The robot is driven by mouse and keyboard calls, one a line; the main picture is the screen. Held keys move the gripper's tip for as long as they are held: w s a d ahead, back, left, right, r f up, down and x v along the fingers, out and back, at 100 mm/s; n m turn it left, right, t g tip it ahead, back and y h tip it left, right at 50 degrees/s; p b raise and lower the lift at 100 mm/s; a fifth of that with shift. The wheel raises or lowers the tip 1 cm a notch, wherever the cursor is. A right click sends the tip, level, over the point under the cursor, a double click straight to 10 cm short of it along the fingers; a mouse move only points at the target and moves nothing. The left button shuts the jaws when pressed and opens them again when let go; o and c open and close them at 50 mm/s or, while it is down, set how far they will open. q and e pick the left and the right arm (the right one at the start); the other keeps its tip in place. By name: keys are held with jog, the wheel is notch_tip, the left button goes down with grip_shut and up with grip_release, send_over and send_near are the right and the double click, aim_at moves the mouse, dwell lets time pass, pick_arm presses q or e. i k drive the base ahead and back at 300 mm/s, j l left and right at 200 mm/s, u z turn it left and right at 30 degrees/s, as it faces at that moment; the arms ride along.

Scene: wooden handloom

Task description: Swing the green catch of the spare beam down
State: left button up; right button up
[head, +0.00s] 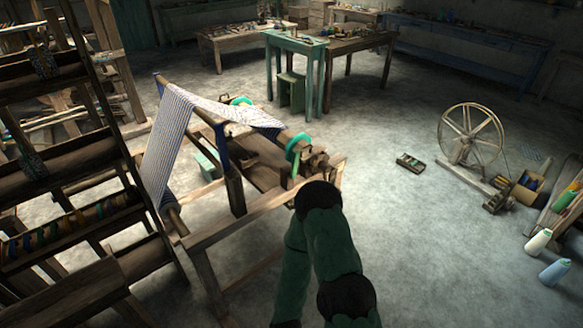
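The wooden loom frame (255,212) stands in the middle of the head view. A beam crosses its far side, with a green ring (296,146) near its right end and another green ring (240,100) farther back. A small green piece shows low by the right end of the beam, partly behind wooden blocks; I cannot tell whether it is the catch or how it is turned. One of my arms, green with black joints, rises from the bottom edge in front of the loom's right corner. Neither gripper shows.
Striped cloth (172,140) hangs over the loom's left side. A dark wooden rack (75,160) fills the left. A spinning wheel (472,135) and a small tray (410,162) stand on the floor to the right. The floor between the loom and the wheel is mostly clear.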

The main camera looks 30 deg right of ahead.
aim_at(296, 154)
jog(key=l+u, duration=0.15)
jog(key=l, duration=0.45)
jog(key=l+u, duration=0.2)
jog(key=l, duration=0.4)
jog(key=l+u, duration=0.15)
jog(key=l, duration=0.45)
jog(key=k+l+u, duration=0.15)
jog(key=l, duration=0.45)
jog(key=l+u, duration=0.2)
jog(key=l, duration=0.25)
jog(key=l+u, duration=0.15)
jog(key=l, duration=0.3)
jog(key=k+l+u, duration=0.2)
jog(key=l, duration=0.2)
jog(key=l+u, duration=0.2)
jog(key=l, duration=0.25)
jog(key=k+l+u, duration=0.2)
jog(key=l, duration=0.2)
jog(key=l+u, duration=0.15)
jog(key=l, duration=0.25)
jog(key=k+l+u, duration=0.2)
jog(key=k+l, duration=0.05)
jog(key=l, duration=0.1)
